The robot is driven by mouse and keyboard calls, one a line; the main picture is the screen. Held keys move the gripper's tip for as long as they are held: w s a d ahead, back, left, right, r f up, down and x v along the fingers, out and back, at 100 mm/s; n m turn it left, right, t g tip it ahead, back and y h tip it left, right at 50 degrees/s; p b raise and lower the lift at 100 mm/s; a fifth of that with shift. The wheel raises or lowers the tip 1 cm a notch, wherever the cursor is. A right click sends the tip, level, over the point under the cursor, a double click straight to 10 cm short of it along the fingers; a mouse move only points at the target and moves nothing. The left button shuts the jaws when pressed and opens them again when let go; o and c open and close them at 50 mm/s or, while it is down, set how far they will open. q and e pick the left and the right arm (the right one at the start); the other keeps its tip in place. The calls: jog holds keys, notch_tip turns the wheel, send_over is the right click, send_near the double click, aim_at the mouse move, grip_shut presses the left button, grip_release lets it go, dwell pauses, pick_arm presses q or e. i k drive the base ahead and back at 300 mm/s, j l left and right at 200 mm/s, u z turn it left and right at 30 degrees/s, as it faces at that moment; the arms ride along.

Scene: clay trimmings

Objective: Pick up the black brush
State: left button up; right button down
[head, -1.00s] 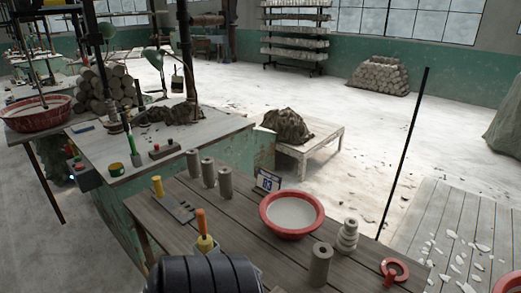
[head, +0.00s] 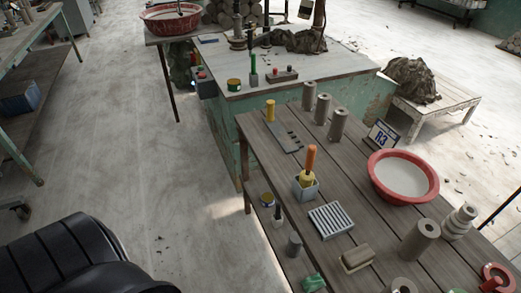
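I cannot pick out the black brush with certainty. A small item with a dark upper part and a pale lower part (head: 278,216) is at the near left edge of the wooden table (head: 352,200), beside a small yellow-and-blue can (head: 266,199); it is too small to tell if it is a brush. An orange-handled tool (head: 310,160) stands upright in a grey square holder (head: 305,190) on the table. Neither of my grippers shows in the head view; only a black ribbed part of my own body fills the lower left.
The table also bears a red bowl (head: 403,177), a grey ribbed block (head: 331,220), several clay cylinders (head: 419,239), and a sign (head: 382,137). A green-sided bench (head: 290,75) stands behind it. The floor (head: 150,150) left of the table is mostly clear.

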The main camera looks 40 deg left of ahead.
aim_at(278, 206)
jog(key=u, duration=0.95)
